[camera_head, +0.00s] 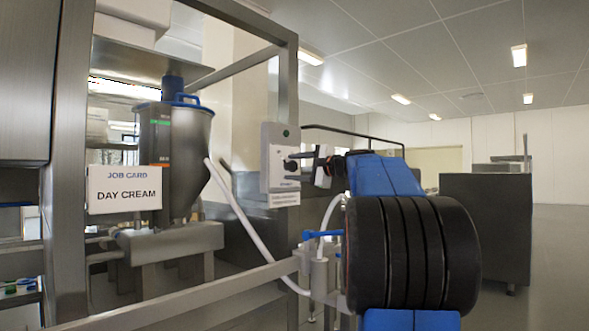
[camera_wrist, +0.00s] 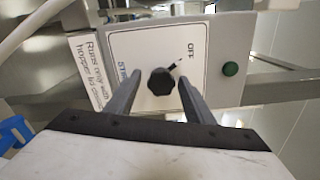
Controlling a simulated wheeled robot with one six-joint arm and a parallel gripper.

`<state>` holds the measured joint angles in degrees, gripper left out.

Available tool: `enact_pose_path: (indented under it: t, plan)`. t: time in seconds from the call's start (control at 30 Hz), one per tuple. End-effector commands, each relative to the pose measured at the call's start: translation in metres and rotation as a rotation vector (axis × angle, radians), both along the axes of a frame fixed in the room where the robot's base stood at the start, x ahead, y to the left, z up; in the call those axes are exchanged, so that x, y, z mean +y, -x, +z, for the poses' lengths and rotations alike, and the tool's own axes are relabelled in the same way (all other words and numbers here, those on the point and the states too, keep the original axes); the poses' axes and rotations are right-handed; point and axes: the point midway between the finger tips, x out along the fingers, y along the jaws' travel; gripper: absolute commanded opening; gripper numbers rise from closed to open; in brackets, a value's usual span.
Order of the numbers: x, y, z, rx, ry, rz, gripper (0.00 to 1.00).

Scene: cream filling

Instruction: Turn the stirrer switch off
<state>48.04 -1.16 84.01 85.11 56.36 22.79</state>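The stirrer switch is a black lobed knob (camera_wrist: 160,82) on a white plate, marked OFF on one side and with a partly hidden word starting "STIR" on the other. A small dark pointer mark beside the knob points towards the OFF lettering. In the head view the switch box (camera_head: 279,158) is a light grey panel on the frame post. My gripper (camera_head: 302,167) is at the front of that box. In the wrist view my gripper (camera_wrist: 160,88) is open, with one finger on each side of the knob and visible gaps between.
A green lamp (camera_wrist: 230,68) sits on the panel beside the plate. A steel hopper (camera_head: 175,150) and a job card reading DAY CREAM (camera_head: 124,188) are to the left. A white hose (camera_head: 240,210) runs below the box. A steel rail crosses in front.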

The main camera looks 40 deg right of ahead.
Motion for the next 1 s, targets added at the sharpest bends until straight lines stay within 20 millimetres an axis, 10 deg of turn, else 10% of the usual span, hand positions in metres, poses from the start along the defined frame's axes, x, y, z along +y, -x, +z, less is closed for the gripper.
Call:
enact_pose_path:
  t: [0.33,1.0]
  plan:
    - [-0.004,0.017,0.001,-0.001,0.0,-0.003,0.48]
    - [-0.02,0.13,0.0,-0.001,0.0,-0.004,0.48]
